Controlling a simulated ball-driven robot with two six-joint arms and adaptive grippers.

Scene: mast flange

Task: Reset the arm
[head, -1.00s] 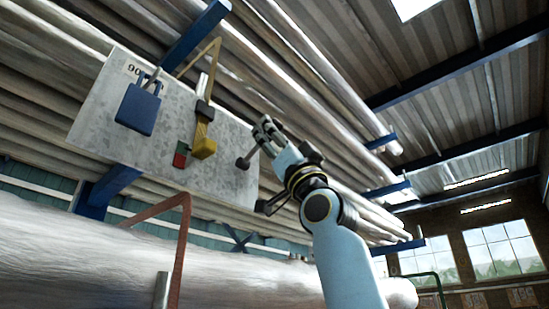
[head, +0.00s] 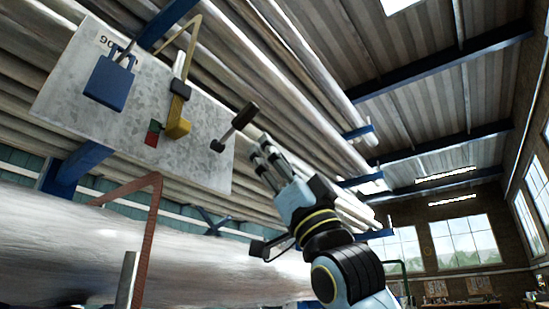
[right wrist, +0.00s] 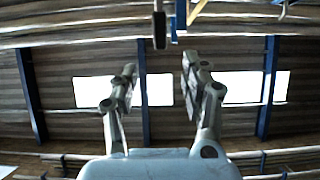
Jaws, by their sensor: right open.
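A grey plate (head: 70,85) carries a blue padlock-shaped block (head: 108,82), a yellow arm (head: 178,120) with a dark collar, and a small red and green marker (head: 152,133). A short lever with a black grip (head: 245,115) sticks out from the plate's right side. My right gripper (head: 262,150) is to the right of and below this lever, apart from it, with its fingers open and empty. In the right wrist view, the open fingers (right wrist: 160,80) stand apart, with a dark grip (right wrist: 159,30) beyond them at the top. My left gripper is not in view.
Long silvery pipes (head: 290,70) lie on blue racks behind the plate. A reddish bent bar (head: 150,215) stands in front of a large wrapped pipe (head: 60,245) below. Open space lies to the right, towards the windows (head: 465,240).

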